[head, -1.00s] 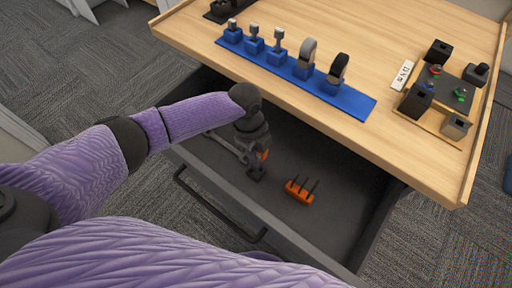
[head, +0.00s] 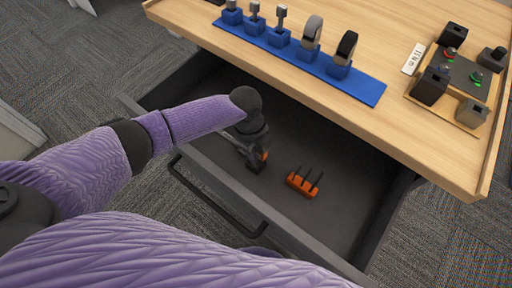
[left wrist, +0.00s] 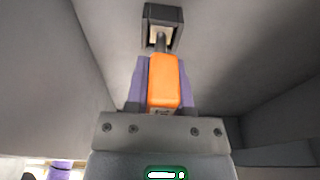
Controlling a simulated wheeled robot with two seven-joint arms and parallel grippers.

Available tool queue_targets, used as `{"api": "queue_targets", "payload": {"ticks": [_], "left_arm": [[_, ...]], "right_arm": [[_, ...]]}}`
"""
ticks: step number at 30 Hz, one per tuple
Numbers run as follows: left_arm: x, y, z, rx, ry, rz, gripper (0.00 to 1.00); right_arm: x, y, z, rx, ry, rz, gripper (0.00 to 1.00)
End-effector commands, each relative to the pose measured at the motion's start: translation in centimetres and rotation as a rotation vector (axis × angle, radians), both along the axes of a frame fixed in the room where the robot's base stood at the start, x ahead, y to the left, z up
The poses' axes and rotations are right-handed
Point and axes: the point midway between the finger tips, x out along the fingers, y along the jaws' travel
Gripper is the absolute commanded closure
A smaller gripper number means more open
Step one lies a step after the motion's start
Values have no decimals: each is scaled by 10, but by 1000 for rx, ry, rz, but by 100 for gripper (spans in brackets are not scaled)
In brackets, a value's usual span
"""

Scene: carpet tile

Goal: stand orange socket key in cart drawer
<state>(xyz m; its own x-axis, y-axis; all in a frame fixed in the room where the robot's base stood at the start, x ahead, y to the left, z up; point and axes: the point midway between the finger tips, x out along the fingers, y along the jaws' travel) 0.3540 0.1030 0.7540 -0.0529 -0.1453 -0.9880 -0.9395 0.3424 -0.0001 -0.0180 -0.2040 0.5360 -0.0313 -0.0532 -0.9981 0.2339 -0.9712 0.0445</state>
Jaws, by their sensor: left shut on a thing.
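My left gripper (head: 260,155) is inside the open drawer (head: 345,190) of the cart, pointing down. In the left wrist view its purple fingers (left wrist: 163,85) are shut on the orange handle of the socket key (left wrist: 164,82). A dark shaft runs from the handle toward a small dark square block (left wrist: 162,27) with a pale inside. I cannot tell whether the shaft sits in the block or only in front of it. In the head view the key shows as a bit of orange (head: 265,155) beside the gripper. My right gripper is out of view.
An orange rack (head: 302,185) with black prongs stands on the drawer floor, right of the gripper. The drawer handle (head: 215,205) is at the front. The wooden top (head: 400,35) overhangs the back, carrying a blue tool strip (head: 360,90) and a small panel. The drawer's right side is clear.

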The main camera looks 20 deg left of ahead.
Motion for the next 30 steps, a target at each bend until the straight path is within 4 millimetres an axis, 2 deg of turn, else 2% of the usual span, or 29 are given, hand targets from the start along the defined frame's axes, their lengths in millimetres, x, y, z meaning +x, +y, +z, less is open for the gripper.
{"api": "queue_targets", "payload": {"ticks": [3,4,9,10,16,18,20,25,30], "left_arm": [[0,0,1,0,-1,0,100],[0,0,1,0,-1,0,69],[0,0,1,0,-1,0,33],[0,0,1,0,-1,0,30],[0,0,1,1,0,0,30],[1,1,7,0,-2,0,30],[2,3,20,1,-3,1,30],[4,9,67,0,-5,1,30],[5,13,94,0,-2,0,30]], "right_arm": [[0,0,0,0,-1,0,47],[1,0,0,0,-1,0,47],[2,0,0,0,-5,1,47],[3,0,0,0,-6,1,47],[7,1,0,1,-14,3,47],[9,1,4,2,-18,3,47],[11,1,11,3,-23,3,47],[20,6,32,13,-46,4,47],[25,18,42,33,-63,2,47]]}}
